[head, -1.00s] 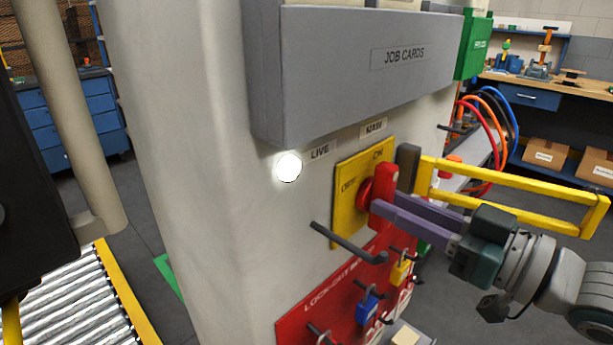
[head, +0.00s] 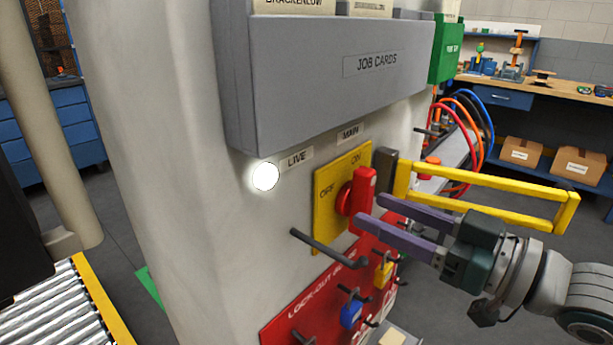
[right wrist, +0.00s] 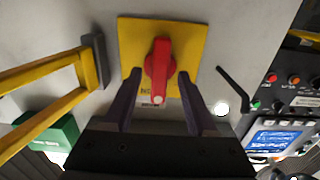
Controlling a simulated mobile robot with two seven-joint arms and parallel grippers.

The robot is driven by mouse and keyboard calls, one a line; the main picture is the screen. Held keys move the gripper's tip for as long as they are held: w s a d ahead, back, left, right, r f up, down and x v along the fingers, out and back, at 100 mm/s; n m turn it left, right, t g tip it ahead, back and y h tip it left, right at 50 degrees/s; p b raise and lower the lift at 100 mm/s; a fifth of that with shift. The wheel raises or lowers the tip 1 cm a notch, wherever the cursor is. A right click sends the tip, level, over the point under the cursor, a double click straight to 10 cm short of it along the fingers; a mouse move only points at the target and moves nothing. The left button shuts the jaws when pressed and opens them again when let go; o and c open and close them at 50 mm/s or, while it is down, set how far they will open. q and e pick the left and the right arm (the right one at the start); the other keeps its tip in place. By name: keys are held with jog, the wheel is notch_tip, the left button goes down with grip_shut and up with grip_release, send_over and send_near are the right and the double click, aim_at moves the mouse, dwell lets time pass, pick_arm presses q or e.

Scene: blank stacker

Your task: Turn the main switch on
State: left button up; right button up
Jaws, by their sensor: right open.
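The main switch is a red rotary handle (head: 362,192) on a yellow plate (head: 328,215) marked OFF and ON, on the pale column. The handle stands upright on the plate, its pale-tipped end towards the ON mark in the right wrist view (right wrist: 158,65). The round lamp (head: 265,176) beside the LIVE label glows white. In the right wrist view the fingers flank the handle. My left gripper is out of view.
A yellow guard bar (head: 490,178) sticks out right of the switch, close above my right gripper. A black peg (head: 325,247) juts out below left. A red lock-out board (head: 285,322) with padlocks hangs beneath, and a grey job-card box (head: 330,80) above.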

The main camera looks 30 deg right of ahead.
jog(key=v, duration=0.8)
jog(key=shift+s, duration=0.35)
jog(key=shift+d, duration=0.15)
